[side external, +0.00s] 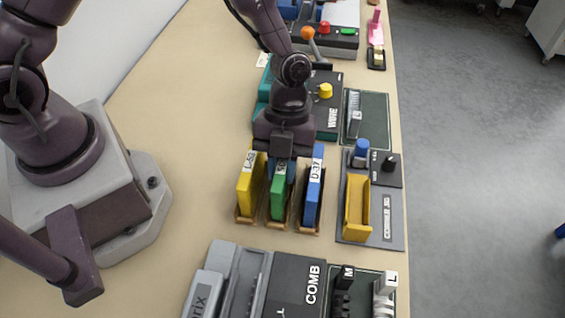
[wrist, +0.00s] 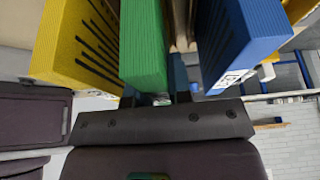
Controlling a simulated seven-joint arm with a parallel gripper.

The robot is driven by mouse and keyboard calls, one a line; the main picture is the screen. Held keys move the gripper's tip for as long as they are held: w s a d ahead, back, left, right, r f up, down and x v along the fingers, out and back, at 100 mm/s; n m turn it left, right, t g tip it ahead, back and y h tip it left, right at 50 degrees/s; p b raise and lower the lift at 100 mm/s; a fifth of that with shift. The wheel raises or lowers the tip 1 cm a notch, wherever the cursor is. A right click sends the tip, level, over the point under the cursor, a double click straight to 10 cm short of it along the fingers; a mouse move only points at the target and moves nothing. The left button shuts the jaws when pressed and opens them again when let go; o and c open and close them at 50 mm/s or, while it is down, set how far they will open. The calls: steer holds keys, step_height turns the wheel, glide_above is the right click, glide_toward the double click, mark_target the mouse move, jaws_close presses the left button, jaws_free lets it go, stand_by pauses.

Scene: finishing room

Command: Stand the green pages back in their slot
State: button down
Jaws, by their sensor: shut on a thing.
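The green pages (side external: 279,198) stand upright in the middle of the row in the side external view. Their lower end is at the middle wooden slot (side external: 277,224); I cannot tell whether they rest on its bottom. My gripper (side external: 287,164) points down over their top end and is shut on them. In the wrist view the green pages (wrist: 143,45) run between the fingers (wrist: 155,94), which are partly hidden.
Yellow pages (side external: 246,188) stand in the slot to the left, and blue pages (side external: 314,188) in the slot to the right, both close by. A yellow holder (side external: 357,208) on a grey board lies further right. A COMB machine (side external: 297,282) stands in front. Bare table lies left of the slots.

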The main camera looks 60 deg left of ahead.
steer(key=shift+f, duration=0.4)
steer(key=c, duration=1.3)
jaws_free()
steer(key=shift+v, duration=5.5)
